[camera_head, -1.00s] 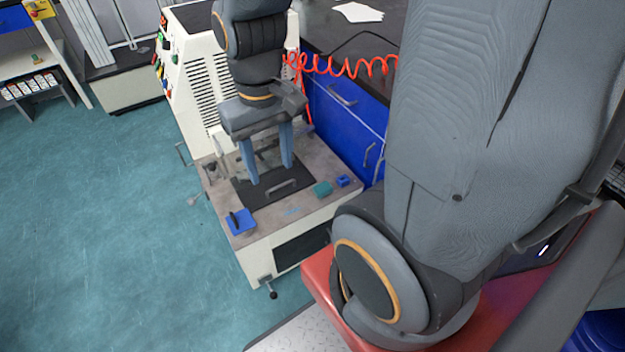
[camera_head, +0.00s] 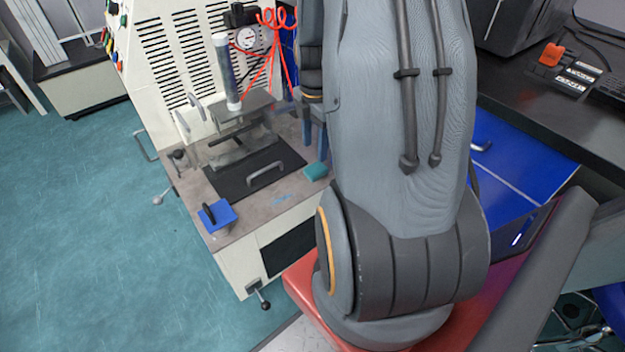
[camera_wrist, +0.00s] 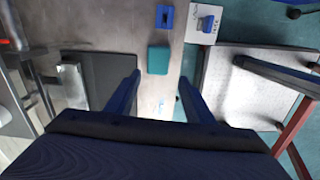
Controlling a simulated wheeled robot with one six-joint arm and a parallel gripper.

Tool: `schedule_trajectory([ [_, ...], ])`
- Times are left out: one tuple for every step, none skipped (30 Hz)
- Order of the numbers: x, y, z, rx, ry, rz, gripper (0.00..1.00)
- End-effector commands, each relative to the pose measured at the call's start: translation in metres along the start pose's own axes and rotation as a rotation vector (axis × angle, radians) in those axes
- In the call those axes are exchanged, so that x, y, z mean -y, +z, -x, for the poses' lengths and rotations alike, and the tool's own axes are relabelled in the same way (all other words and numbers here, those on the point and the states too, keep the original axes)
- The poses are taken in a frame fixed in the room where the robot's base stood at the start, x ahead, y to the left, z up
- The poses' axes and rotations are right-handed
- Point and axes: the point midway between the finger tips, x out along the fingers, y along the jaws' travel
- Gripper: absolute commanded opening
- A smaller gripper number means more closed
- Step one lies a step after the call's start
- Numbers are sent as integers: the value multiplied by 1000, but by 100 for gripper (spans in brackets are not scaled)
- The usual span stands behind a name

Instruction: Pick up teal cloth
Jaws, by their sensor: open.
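The teal cloth (camera_head: 316,171) is a small folded block lying on the grey worktop of the rheometer, right of the black plate. In the wrist view the teal cloth (camera_wrist: 158,60) lies ahead of my open jaws, roughly in line with the gap between them and apart from both fingers. My gripper (camera_wrist: 158,85) is open and empty above the worktop. In the head view my gripper (camera_head: 314,140) is mostly hidden behind my arm, with its blue fingers partly showing just above the cloth.
A blue tool with a black handle (camera_head: 218,214) lies at the worktop's front left corner. A black plate with a handle (camera_head: 255,172) sits under the press. A small blue block (camera_wrist: 165,16) lies beyond the cloth. A blue cabinet (camera_head: 520,180) stands to the right.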

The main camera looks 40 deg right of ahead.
Motion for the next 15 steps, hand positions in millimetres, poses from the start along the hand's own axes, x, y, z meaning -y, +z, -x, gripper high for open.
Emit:
schedule_trajectory([
  [-2,6,-9,0,0,24,48],
  [-2,8,-11,0,0,37,48],
  [-2,10,-15,0,0,50,48],
  [-2,11,-17,0,-1,57,48],
  [-2,11,-20,0,0,62,48],
  [-2,11,-23,0,0,65,48],
  [-2,11,-26,0,0,66,48],
  [-2,11,-30,0,-1,66,48],
  [-2,11,-34,-1,-2,66,48],
  [-2,11,-37,-1,-1,65,48],
  [-2,11,-39,0,0,65,48],
  [-3,11,-41,0,0,65,48],
  [-3,11,-43,0,1,65,48],
  [-3,10,-45,0,1,65,48],
  [-3,10,-48,0,0,65,48],
])
